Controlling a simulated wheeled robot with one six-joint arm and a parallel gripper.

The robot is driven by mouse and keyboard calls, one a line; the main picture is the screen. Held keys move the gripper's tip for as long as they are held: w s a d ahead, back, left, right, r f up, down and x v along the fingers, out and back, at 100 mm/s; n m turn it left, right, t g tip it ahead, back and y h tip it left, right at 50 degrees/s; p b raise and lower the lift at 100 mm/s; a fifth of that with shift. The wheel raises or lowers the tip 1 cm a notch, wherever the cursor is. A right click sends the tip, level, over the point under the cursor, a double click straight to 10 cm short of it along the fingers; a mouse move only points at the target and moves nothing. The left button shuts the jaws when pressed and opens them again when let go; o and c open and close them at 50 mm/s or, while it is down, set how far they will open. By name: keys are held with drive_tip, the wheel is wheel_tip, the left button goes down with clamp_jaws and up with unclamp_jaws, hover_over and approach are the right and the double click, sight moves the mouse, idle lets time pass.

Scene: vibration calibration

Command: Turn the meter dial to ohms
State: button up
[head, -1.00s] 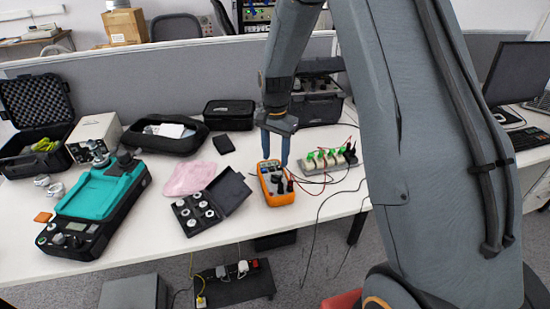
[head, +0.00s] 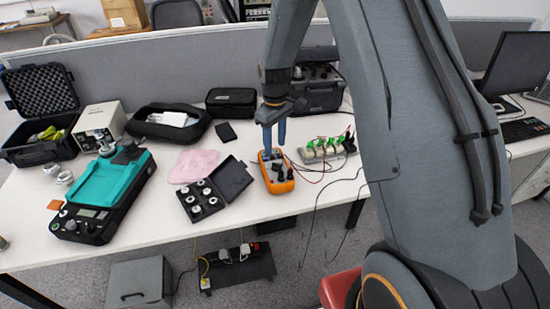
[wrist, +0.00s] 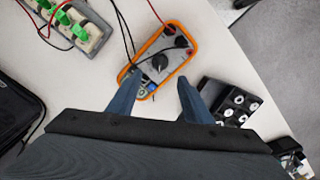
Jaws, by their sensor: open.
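The orange meter (head: 276,180) lies on the white table near its front edge, and it also shows in the wrist view (wrist: 147,54). Its black round dial (wrist: 160,62) sits on the grey face, with dark leads plugged in near its far end in the wrist view. The dial's markings are too small to read. My gripper (head: 274,148) points down over the meter's back end in the head view. In the wrist view my gripper (wrist: 155,85) is open, its two blue fingers apart and empty, with the dial ahead of the gap between them.
A black case of round weights (head: 204,199) lies left of the meter. A connector block with green plugs (head: 325,150) stands right, with loose cables (head: 318,205) trailing off the table. A teal-topped device (head: 103,195) and a pink cloth (head: 195,166) are further left.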

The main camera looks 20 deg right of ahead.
sight(275, 163)
drive_tip(key=shift+f+n, duration=0.2)
drive_tip(key=shift+n, duration=0.2)
drive_tip(key=shift+f+p, duration=1.25)
drive_tip(key=shift+f, duration=2.45)
drive_tip(key=shift+c, duration=0.3)
drive_tip(key=c, duration=1)
